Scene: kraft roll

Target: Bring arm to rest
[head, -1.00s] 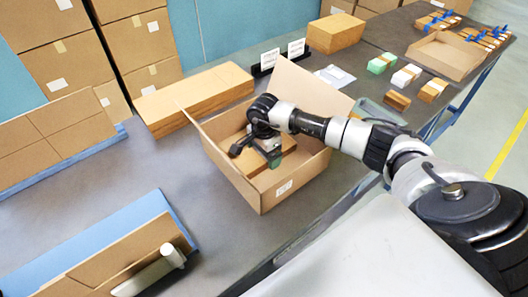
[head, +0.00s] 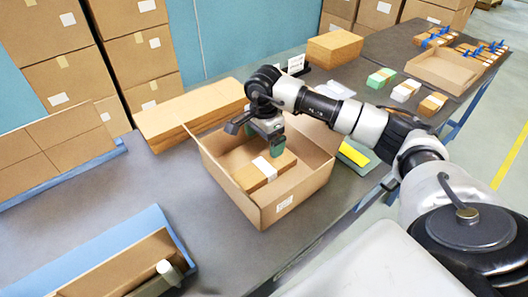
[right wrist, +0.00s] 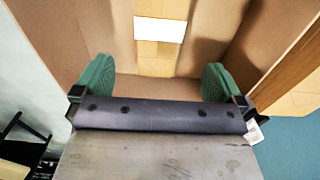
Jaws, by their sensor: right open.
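My right arm reaches in from the right, and its gripper (head: 268,148) is over the open cardboard box (head: 265,213). The green fingers are spread apart and hold nothing. A brown package with a white label (head: 259,174) lies flat in the box, below the gripper. In the right wrist view the green fingers (right wrist: 155,85) stand wide apart, with the package (right wrist: 160,48) beyond and between them and the box walls around it. My left gripper is not in view.
A long stack of flat cardboard (head: 190,113) lies behind the box. Small bundles (head: 405,90) and a shallow tray (head: 445,70) are at the back right. A lower-left carton holds a cylinder (head: 168,272). Bare grey table (head: 150,195) lies left of the box.

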